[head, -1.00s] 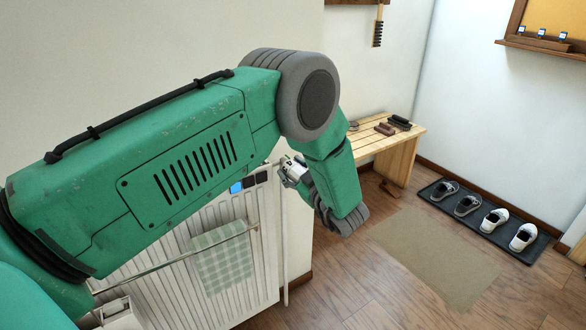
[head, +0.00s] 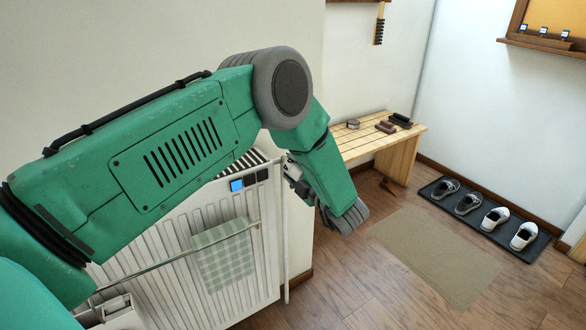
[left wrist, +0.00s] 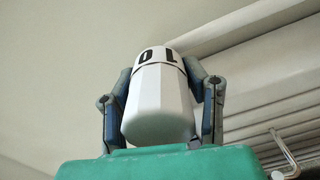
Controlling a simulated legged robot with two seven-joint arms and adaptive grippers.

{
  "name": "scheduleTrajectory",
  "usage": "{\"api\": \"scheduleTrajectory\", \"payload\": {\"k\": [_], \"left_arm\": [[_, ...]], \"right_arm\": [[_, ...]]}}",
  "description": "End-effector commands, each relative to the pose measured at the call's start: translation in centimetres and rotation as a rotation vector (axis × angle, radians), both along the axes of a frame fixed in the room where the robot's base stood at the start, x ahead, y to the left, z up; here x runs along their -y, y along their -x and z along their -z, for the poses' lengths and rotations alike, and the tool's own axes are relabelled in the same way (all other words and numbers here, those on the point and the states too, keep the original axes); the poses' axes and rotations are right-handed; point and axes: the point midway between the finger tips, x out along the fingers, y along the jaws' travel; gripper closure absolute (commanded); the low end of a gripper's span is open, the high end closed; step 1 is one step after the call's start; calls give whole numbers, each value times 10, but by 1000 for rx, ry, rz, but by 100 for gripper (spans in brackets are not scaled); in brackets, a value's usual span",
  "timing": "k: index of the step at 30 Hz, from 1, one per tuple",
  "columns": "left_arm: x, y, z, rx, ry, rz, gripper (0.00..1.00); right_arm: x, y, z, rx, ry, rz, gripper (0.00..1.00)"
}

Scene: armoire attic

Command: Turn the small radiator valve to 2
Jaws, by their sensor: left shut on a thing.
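The small radiator valve (left wrist: 158,95) is a white faceted knob in the left wrist view. A white collar above it carries dark marks that look like "0" and "1". My left gripper (left wrist: 166,68) is shut on the valve, with one grey finger on each side. In the head view, my left gripper (head: 291,170) is by the upper right corner of the white radiator (head: 180,225), mostly hidden by my green arm. The valve's pointer and setting cannot be made out. My right gripper is not in view.
A checked towel (head: 225,258) hangs on the radiator's rail. A wooden bench (head: 365,143), a shoe tray (head: 462,181) and a beige mat (head: 435,258) lie beyond. Bare floor is in front.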

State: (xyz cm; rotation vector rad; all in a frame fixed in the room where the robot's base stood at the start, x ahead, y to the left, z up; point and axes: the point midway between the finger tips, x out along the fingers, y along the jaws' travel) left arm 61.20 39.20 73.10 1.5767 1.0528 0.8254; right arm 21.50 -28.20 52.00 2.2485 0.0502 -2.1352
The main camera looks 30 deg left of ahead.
Motion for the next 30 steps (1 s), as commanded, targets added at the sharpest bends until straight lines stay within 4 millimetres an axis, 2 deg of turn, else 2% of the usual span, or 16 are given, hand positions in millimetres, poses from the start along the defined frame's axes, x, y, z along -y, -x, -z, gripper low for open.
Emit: {"api": "scheduleTrajectory", "payload": {"k": [10, 26, 27, 28, 30], "left_arm": [[1, 0, 3, 122, 57, 5, 89], [2, 0, 3, 141, 67, 6, 89], [2, 0, 3, 140, 66, 6, 49], [1, 0, 3, 140, 66, 6, 39], [1, 0, 3, 142, 65, 4, 39]], "right_arm": [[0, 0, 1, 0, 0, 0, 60], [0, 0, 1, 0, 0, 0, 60], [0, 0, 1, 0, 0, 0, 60], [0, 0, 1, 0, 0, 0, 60], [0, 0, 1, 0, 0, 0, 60]]}}
